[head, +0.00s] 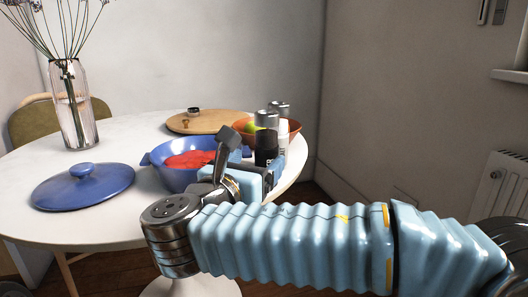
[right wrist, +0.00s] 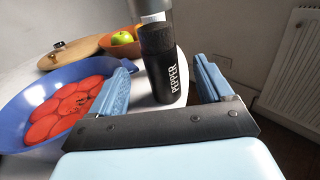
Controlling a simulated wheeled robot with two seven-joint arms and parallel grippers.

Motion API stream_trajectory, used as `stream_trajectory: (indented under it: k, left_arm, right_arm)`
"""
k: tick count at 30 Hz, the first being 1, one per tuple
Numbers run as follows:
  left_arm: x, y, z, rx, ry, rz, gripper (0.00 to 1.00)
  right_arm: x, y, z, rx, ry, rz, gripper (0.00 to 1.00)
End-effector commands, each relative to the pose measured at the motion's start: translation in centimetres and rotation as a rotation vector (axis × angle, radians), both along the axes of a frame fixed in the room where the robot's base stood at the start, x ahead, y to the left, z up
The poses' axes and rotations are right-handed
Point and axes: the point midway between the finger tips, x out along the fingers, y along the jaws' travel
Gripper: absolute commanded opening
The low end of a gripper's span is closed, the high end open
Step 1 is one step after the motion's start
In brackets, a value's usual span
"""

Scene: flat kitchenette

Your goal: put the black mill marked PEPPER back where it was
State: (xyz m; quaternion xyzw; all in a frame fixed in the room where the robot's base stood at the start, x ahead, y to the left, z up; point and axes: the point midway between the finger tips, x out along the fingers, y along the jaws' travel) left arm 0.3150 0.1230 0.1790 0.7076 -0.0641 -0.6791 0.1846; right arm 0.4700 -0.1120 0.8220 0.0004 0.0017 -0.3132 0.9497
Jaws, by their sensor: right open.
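The black mill marked PEPPER (right wrist: 162,65) stands upright on the white table near its right edge, with a grey top. In the head view the black mill (head: 266,148) shows just beyond my right gripper, which hides its lower part. My right gripper (right wrist: 163,78) is open, its two blue fingers apart, with the mill showing between them in the right wrist view. My right gripper also shows in the head view (head: 262,168). My left gripper is not in view.
A white mill (head: 283,132) stands close behind the black one. A blue pot (head: 170,178) with red contents is left of them; its blue lid (head: 83,187) lies on the table. An orange bowl (head: 294,127) with fruit, a round board (head: 205,123) and a vase (head: 73,105) stand farther back.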

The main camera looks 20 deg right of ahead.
Motion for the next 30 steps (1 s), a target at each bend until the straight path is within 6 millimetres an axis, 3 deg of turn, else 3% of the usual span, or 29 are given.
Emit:
stream_trajectory:
  k: [6, 10, 30]
  left_arm:
    - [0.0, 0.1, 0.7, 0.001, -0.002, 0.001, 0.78]
    - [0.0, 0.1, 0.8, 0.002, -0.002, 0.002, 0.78]
    - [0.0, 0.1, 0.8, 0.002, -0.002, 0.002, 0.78]
  right_arm:
    - [-3.5, 2.7, 0.1, -0.003, 0.0, 0.003, 0.8]
    - [-4.5, 3.4, 0.0, 0.0, 0.0, 0.001, 0.8]
    - [-4.8, 3.6, 0.0, 0.0, 0.0, 0.0, 0.8]
